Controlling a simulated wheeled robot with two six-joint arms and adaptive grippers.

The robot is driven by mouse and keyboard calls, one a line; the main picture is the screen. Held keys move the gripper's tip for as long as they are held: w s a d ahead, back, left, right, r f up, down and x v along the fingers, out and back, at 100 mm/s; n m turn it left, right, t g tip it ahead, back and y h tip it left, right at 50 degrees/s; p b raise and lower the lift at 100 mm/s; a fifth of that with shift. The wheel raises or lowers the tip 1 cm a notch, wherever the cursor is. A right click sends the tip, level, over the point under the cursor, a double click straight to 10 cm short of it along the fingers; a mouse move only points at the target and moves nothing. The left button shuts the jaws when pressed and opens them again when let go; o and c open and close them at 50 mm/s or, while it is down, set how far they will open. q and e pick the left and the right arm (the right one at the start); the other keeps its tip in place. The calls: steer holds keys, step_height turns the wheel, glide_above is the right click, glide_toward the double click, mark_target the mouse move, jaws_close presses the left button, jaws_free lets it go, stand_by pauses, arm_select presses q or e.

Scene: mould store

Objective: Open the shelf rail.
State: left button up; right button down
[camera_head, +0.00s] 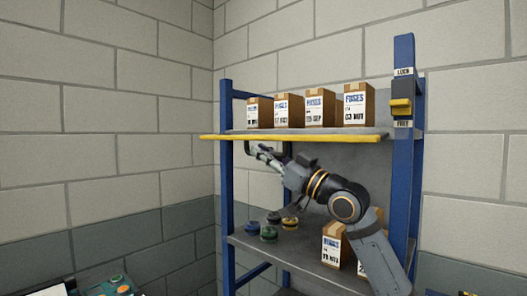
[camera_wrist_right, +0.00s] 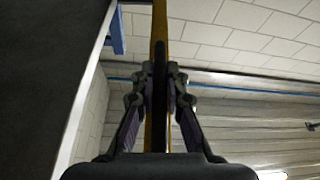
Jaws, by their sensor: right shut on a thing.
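The yellow shelf rail (camera_head: 320,138) runs across the front of the upper shelf, its left end sticking out past the left blue post. My right gripper (camera_head: 255,149) is just under the rail's left part, shut on a dark bar (camera_wrist_right: 160,65) that looks like the rail's handle. In the right wrist view the yellow rail (camera_wrist_right: 160,18) runs behind that bar, between the fingers (camera_wrist_right: 160,85). A yellow slider (camera_head: 401,107) on the right post sits just above the FREE label (camera_head: 402,124), well below LOCK. My left gripper is not in view.
Several FUSES boxes (camera_head: 313,108) stand on the upper shelf behind the rail. Several small round parts (camera_head: 269,234) and more boxes (camera_head: 332,246) are on the lower shelf, the boxes partly behind my right arm. Left of the rack is bare block wall.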

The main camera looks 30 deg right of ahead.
steer(key=shift+w+d+f+b, duration=0.15)
steer(key=shift+d+f+b, duration=0.15)
steer(key=shift+f, duration=0.3)
steer(key=c, duration=1.4)
jaws_free()
steer(key=shift+a, duration=0.1)
steer(key=shift+o, duration=0.2)
